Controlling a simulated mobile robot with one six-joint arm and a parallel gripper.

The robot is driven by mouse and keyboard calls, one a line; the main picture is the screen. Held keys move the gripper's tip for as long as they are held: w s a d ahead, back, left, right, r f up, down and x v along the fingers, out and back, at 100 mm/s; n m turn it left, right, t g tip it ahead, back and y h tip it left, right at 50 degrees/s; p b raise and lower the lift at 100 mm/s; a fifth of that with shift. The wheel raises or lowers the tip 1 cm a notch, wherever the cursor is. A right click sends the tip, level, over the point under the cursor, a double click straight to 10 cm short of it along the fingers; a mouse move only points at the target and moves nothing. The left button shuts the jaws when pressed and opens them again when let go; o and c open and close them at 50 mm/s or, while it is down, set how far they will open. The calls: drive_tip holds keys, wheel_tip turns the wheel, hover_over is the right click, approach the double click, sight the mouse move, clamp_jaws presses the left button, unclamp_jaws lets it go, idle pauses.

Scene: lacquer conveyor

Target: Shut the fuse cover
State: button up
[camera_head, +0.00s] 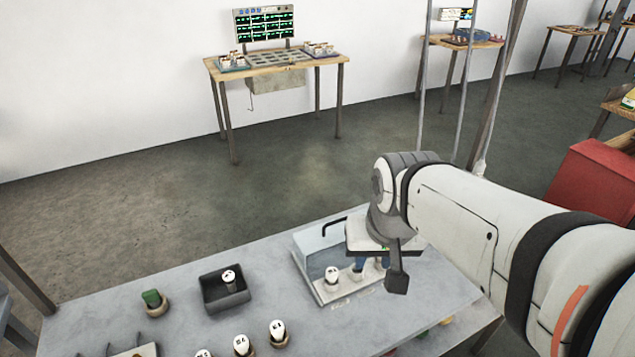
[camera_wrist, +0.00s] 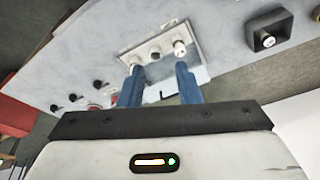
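The fuse box (camera_head: 345,291) is a pale base plate at the right part of the grey bench. It bears a white-capped fuse (camera_head: 332,275) and sockets; both also show in the wrist view, the plate (camera_wrist: 130,49) and the fuse (camera_wrist: 180,48). Its translucent cover (camera_head: 314,243) stands raised at the back, with a dark handle (camera_head: 335,225) on top. My gripper (camera_head: 371,264) is over the right part of the box, partly hidden by its own body. In the wrist view its blue fingers (camera_wrist: 160,67) are apart with nothing held. Contact with the cover cannot be told.
A black tray (camera_head: 224,290) holding one fuse sits left of the box. Several white-capped fuses (camera_head: 241,345) stand in holders at the front. A green-topped piece (camera_head: 152,299) stands at the left. The bench (camera_head: 180,279) is clear behind the tray.

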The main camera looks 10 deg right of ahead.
drive_tip(key=w+f+m, duration=0.2)
drive_tip(key=w+m, duration=0.5)
drive_tip(key=w, duration=0.7)
drive_tip(key=m+g, duration=0.1)
drive_tip(key=m, duration=0.5)
approach(332, 223)
drive_tip(key=shift+y, duration=0.3)
drive_tip(key=f, duration=0.2)
drive_tip(key=w+f+p, duration=0.1)
drive_tip(key=f, duration=0.2)
drive_tip(key=f+p, duration=0.1)
drive_tip(key=f, duration=0.1)
drive_tip(key=shift+w+d+f, duration=0.1)
drive_tip(key=shift+w+f, duration=0.1)
drive_tip(key=shift+w, duration=0.1)
drive_tip(key=shift+c, duration=0.4)
clamp_jaws()
